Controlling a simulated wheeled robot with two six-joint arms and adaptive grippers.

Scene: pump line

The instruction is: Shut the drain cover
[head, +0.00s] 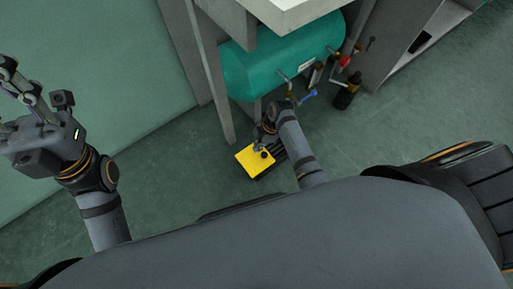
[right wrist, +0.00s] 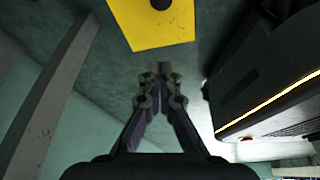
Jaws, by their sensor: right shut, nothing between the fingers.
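A yellow square plate with a black knob, which looks like the drain cover (head: 252,164), is low at the floor near the middle of the head view. A dark edge shows along its lower right side; I cannot tell whether it lies flat or is tilted. Part of the plate and knob also shows at the top of the right wrist view (right wrist: 150,32). My right gripper (right wrist: 160,68) is shut and empty, apart from the plate in the wrist picture. In the head view it is beside the knob, partly hidden by its own arm. My left gripper (head: 20,85) is raised at the far left, away from the cover.
A teal tank (head: 285,62) with valves and a blue handle (head: 308,95) is just beyond the plate. A grey post (head: 212,85) stands to its left. A dark bottle-shaped fitting (head: 346,93) is at the right. The green floor left of the plate is clear.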

